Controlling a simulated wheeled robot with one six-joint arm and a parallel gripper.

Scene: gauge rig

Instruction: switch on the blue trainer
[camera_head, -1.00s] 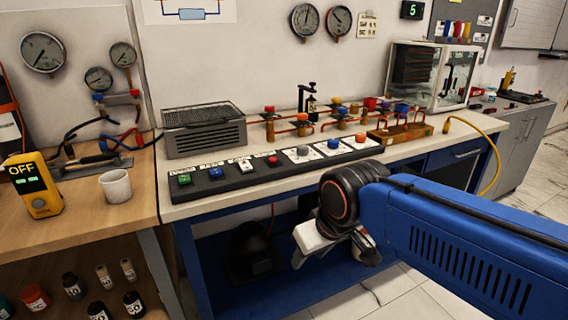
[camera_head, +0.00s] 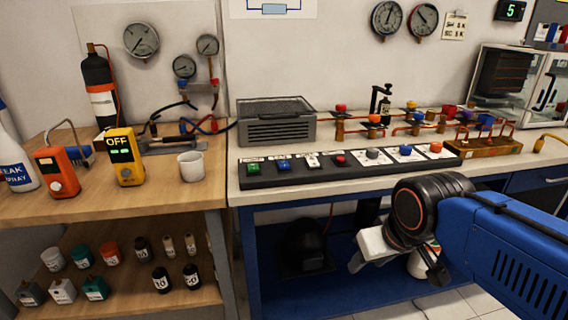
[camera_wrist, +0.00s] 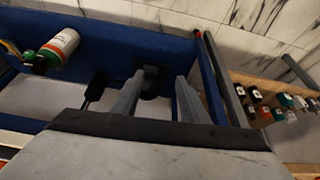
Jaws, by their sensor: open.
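A blue-framed bench (camera_head: 262,207) stands right of centre in the head view; I cannot tell for sure that it is the blue trainer. On its front edge lies a black control strip (camera_head: 262,180) with green (camera_head: 253,168), blue (camera_head: 284,165), white (camera_head: 312,161) and red (camera_head: 340,160) buttons, then several round knobs on white plates. My gripper (camera_head: 368,252) hangs in front of the bench, below and right of the buttons, apart from them. In the wrist view its jaws (camera_wrist: 160,98) are open and empty, over the blue lower shelf (camera_wrist: 100,42).
A wooden bench (camera_head: 150,197) on the left carries a yellow device (camera_head: 124,157) reading OFF, an orange device (camera_head: 57,172) and a white cup (camera_head: 191,165). A grey grille box (camera_head: 277,122) and copper-pipe fittings stand behind the strip.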

